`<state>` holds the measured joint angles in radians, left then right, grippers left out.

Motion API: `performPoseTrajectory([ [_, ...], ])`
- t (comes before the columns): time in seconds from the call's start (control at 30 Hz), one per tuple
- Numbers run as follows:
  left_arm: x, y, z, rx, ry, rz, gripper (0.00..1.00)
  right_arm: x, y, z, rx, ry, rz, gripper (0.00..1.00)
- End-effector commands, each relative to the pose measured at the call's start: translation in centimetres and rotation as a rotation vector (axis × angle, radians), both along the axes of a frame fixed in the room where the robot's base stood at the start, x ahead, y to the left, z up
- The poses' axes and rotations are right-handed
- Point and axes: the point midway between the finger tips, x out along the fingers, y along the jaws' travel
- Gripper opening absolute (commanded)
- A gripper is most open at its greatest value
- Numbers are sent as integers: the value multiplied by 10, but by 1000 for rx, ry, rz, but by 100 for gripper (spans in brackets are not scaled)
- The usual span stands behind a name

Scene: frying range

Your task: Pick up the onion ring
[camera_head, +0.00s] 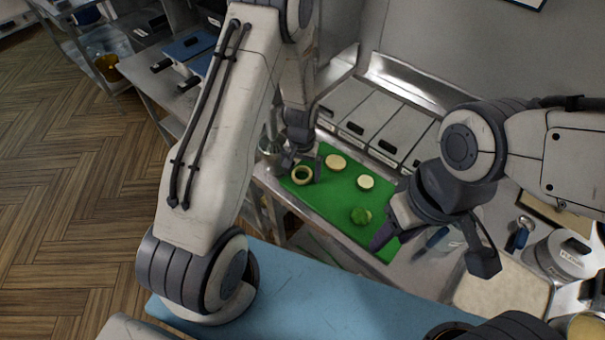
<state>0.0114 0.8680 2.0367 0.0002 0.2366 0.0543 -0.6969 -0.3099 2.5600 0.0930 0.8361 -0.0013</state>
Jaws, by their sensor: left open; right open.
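The onion ring (293,176) is a pale tan ring lying on the left end of a green cutting board (335,211). My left gripper (303,172) is open and directly over or around the ring, with its fingers close to it. I cannot tell whether the fingers touch the ring. My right gripper (432,257) is open and empty, above the right front part of the board and the counter. Its arm hides part of the board's right end.
A bun piece (335,161), a pale round slice (365,182) and green lettuce (360,215) lie on the board. Lidded metal bins (366,124) line the back. A metal container (271,155) stands left of the board. A lidded pot (559,256) and pale board (499,290) are at right.

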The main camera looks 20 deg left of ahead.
Motion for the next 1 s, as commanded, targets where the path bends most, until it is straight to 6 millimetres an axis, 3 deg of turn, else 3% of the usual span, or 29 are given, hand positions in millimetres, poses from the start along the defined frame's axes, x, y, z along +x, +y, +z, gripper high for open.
performPoseTrajectory([
  [0.03, 0, 0, 0, 0, 0, 0, 96, 0, 0, 0, 0, 0, 0, 50],
  [0.17, 0, 0, 0, 0, 0, 0, 46, 0, 0, 0, 0, 0, 0, 50],
  [0.2, 0, 0, 0, 0, 0, 0, 44, 0, 0, 0, 0, 0, 0, 50],
  [0.67, 1, 0, 7, 0, -3, 0, 44, 0, 0, -5, 0, 0, -1, 50],
  [0.9, 2, 0, 38, 0, -7, 0, 44, 0, 0, -19, 0, 0, -3, 50],
  [1.0, -10, -19, 51, 0, -5, -7, 44, 0, 0, -27, 0, 0, -4, 50],
])
